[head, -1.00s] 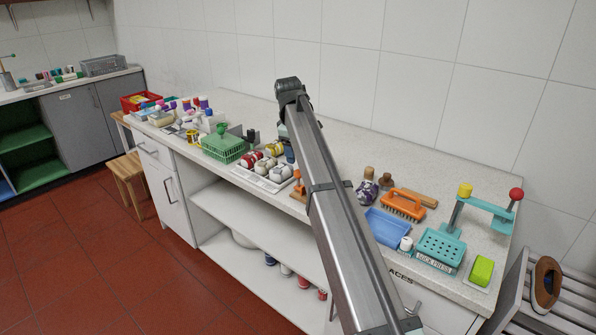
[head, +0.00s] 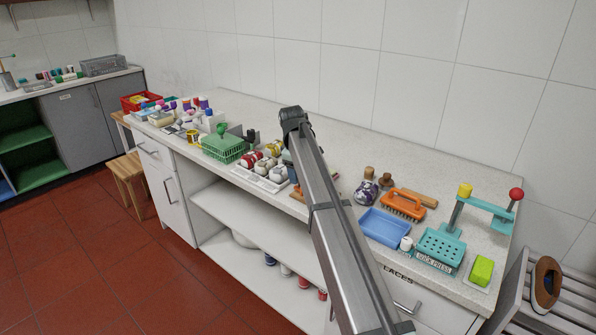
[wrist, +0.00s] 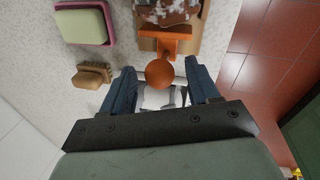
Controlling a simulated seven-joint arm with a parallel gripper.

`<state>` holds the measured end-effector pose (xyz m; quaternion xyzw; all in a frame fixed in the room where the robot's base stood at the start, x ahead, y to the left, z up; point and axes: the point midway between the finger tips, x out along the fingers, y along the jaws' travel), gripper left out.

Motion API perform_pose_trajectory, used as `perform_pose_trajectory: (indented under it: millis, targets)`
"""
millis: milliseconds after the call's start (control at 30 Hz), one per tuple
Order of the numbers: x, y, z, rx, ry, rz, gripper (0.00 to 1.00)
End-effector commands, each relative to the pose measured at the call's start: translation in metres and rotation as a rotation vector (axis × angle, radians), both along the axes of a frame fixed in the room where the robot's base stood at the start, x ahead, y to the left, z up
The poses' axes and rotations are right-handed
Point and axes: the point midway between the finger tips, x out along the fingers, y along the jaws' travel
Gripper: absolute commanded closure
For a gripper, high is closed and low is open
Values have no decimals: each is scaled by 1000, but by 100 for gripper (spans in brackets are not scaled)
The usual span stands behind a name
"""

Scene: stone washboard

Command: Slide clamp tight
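In the wrist view, an orange clamp (wrist: 172,32) with a flat crossbar stands on a wooden board, and a round orange-brown knob (wrist: 159,73) is at its near end. My gripper (wrist: 162,68) is open, with its two dark blue fingers on either side of the knob and visible gaps to it. Whether the fingers are level with the knob cannot be told. A brown and white patterned item (wrist: 168,10) lies just beyond the crossbar. In the head view, my arm hides the gripper and most of the clamp area.
A brown brush (wrist: 91,76) and a green pad in a pink tray (wrist: 82,24) lie left of the clamp. A white tray of shoes (head: 250,181) and a green basket (head: 223,149) stand along the counter. A blue tray (head: 384,228) is right of my arm.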

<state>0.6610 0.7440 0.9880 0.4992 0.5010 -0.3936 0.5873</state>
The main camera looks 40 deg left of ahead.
Motion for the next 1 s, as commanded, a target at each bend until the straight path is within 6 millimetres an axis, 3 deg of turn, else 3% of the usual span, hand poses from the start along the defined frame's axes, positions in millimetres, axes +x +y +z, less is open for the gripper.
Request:
perform_pose_trajectory:
  millis: [67, 633, 867, 1000]
  targets:
    - [0, 0, 0, 0, 0, 0, 46]
    - [-1, 0, 0, 0, 1, 0, 100]
    - [-1, 0, 0, 0, 2, 0, 100]
    - [-2, -14, 0, -1, 2, -1, 100]
